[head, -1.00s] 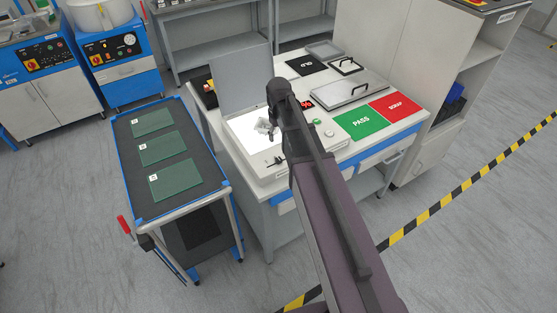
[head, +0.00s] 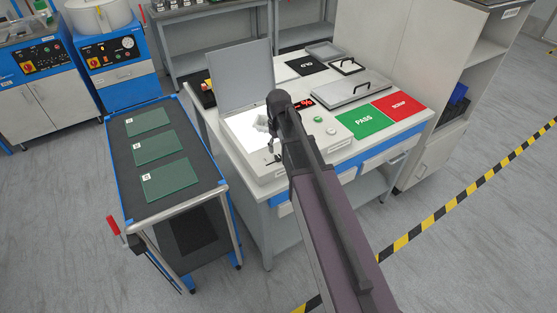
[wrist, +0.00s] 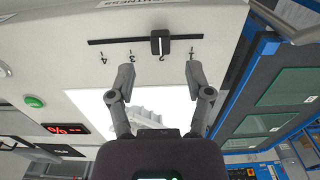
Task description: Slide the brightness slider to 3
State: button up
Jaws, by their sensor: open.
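The brightness slider's black knob (wrist: 160,42) stands on a dark straight track (wrist: 115,41) in the wrist view, lined up with the mark 2. The marks 4, 3, 2 and 1 run from left to right there, upside down. My gripper (wrist: 158,78) is open, its two fingers apart below the track, with the knob between them in the picture but beyond the tips. Nothing is held. In the head view my arm hides part of the light box (head: 262,172) that bears the slider.
A bright white panel (wrist: 150,105) lies under my fingers. A green button (wrist: 34,101) and a red display (wrist: 66,129) are to the left. A blue cart (head: 130,200) with green boards stands left of the bench in the head view. PASS (head: 364,121) and SCRAP mats lie right.

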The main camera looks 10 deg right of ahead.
aim_at(278, 156)
jog(key=shift+f+b, duration=2.2)
jog(key=shift+f, duration=0.25)
grip_shut()
